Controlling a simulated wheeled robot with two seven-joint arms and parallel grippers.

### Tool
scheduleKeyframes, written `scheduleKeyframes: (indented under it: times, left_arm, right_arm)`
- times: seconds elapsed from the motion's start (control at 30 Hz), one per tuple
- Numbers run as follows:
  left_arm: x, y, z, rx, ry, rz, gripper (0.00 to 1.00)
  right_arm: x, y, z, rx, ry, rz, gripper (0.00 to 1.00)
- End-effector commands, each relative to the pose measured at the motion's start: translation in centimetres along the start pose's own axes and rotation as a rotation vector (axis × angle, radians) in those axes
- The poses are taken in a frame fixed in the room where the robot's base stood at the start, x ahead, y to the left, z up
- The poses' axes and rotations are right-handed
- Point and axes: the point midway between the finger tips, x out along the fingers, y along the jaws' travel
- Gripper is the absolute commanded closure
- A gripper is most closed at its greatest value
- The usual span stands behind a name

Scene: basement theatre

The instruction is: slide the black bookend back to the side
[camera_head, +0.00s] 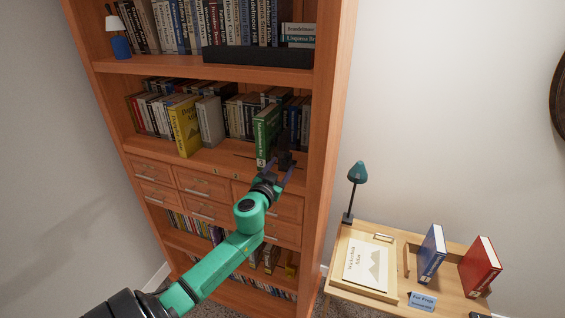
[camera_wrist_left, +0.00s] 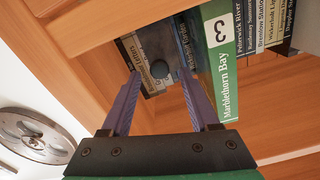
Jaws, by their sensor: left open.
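The black bookend (camera_head: 284,142) stands on the middle shelf of the bookcase, at the right end of the row, beside a green book (camera_head: 266,130). In the left wrist view the bookend (camera_wrist_left: 154,45) is a dark plate with a round knob, and the green book (camera_wrist_left: 217,65) labelled "Marblethorn Bay" stands to its right. My left gripper (camera_head: 281,169) is open in front of the bookend. In the left wrist view its two purple fingers (camera_wrist_left: 160,76) lie on either side of the knob; I cannot tell whether they touch the bookend. My right gripper is not in view.
A yellow book (camera_head: 185,126) and a grey book (camera_head: 210,122) stand further left on the same shelf. The bookcase's right side panel (camera_head: 323,130) is close to my gripper. Drawers (camera_head: 205,185) lie below. A desk (camera_head: 340,262) with a green lamp (camera_head: 357,173) stands at right.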

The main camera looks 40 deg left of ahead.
Motion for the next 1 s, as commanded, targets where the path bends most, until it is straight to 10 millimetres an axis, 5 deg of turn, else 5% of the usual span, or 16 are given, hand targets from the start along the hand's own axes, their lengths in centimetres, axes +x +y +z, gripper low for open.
scheduleKeyframes:
  times: [0.37,0.53,0.57,1.0]
  left_arm:
    - [1.7,0.1,0.1,-0.001,-0.002,0.001,0.39]
    - [1.7,0.1,0.1,-0.001,-0.002,0.001,0.96]
    - [1.7,0.1,0.1,-0.001,-0.002,0.001,1.0]
    - [1.6,0.1,0.1,-0.001,-0.002,0.001,1.0]
  right_arm:
    - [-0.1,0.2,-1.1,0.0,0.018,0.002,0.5]
    - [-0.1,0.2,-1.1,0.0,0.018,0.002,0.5]
    - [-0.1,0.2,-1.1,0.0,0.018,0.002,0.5]
    - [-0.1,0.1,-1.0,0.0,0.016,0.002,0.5]
